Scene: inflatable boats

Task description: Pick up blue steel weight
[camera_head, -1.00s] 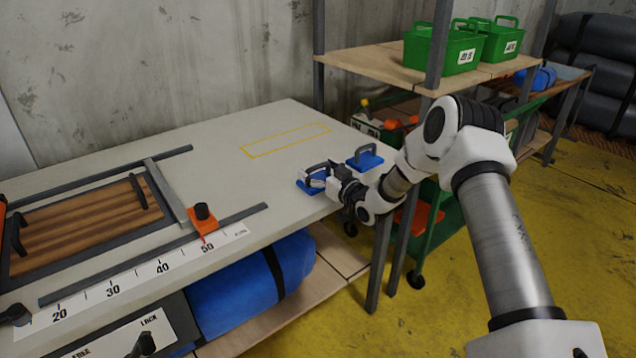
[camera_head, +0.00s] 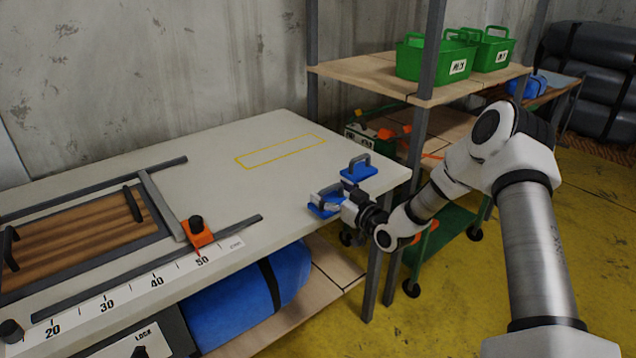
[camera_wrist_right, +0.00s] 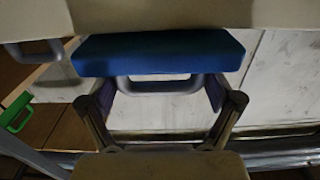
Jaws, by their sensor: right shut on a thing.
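A blue steel weight (camera_head: 322,206) with a grey handle is at the front right edge of the table. My right gripper (camera_head: 335,200) is shut on it. In the right wrist view the blue block (camera_wrist_right: 158,53) and its grey handle (camera_wrist_right: 160,86) lie between the two fingers. I cannot tell whether its underside is clear of the table. A second blue weight (camera_head: 358,172) with a grey handle stands upright on the table just behind, apart from the gripper. My left gripper is out of view.
The pale table (camera_head: 215,185) has a yellow outlined rectangle (camera_head: 280,152) with nothing in it. A wooden board in a frame (camera_head: 75,235), an orange clamp (camera_head: 198,232) and a ruler (camera_head: 130,290) lie to the left. A shelf with green baskets (camera_head: 435,60) stands at the right.

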